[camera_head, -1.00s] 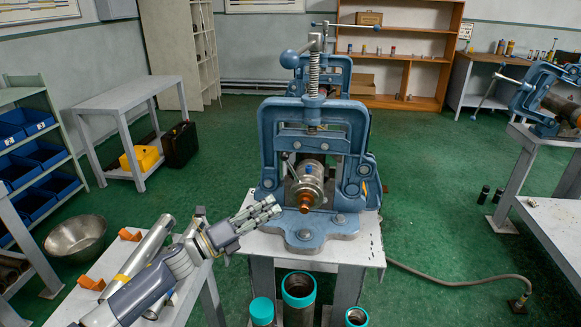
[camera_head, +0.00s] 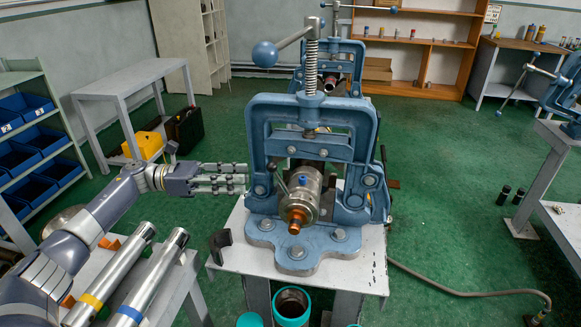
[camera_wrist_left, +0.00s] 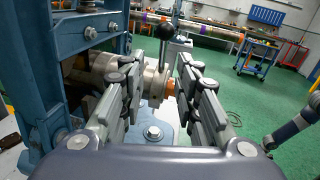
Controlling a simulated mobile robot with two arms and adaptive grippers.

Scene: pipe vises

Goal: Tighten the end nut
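The blue pipe vise (camera_head: 260,150) stands on a light bench. A metal cylinder (camera_head: 306,185) sits low in its frame, with a copper-coloured end piece, apparently the end nut (camera_head: 295,222), at its front. My left gripper (camera_head: 246,179) is left of the vise frame, with its fingers pointing right. In the left wrist view my left gripper (camera_wrist_left: 160,62) has its fingers apart and nothing held. The cylinder (camera_wrist_left: 103,66) and copper end (camera_wrist_left: 171,88) show beyond and between the fingers, with no contact clear. At that view's lower right, what seems to be my right arm shows, its fingers unclear.
Two shiny pipes with yellow and blue bands (camera_head: 147,290) lie on a side table at left. The vise's screw handle (camera_head: 288,42) rises above the frame. A hose (camera_head: 470,291) runs along the green floor.

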